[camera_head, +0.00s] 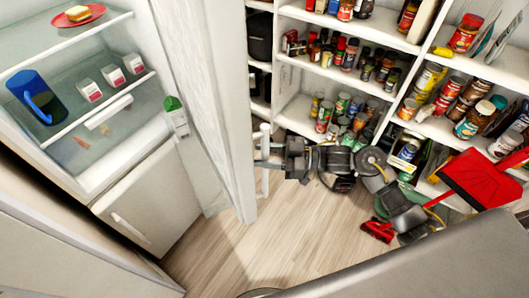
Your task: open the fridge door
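The white fridge door (232,110) stands wide open, swung out to the right of the fridge (125,165). Its inner side faces the fridge's lit inside. A white handle (264,183) shows just beyond the door's outer edge. My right gripper (264,151) is at this handle, with its arm coming in from the right. Its fingers overlap the handle in the picture. I cannot tell whether they are closed on it or only around it. My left gripper is not in view.
Inside the fridge are a blue pitcher (36,97), several small cartons and a red plate (78,15) with food. Corner shelves (400,45) full of jars stand behind my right arm. A red dustpan (484,178) is at the right. The wooden floor (290,235) in the middle is clear.

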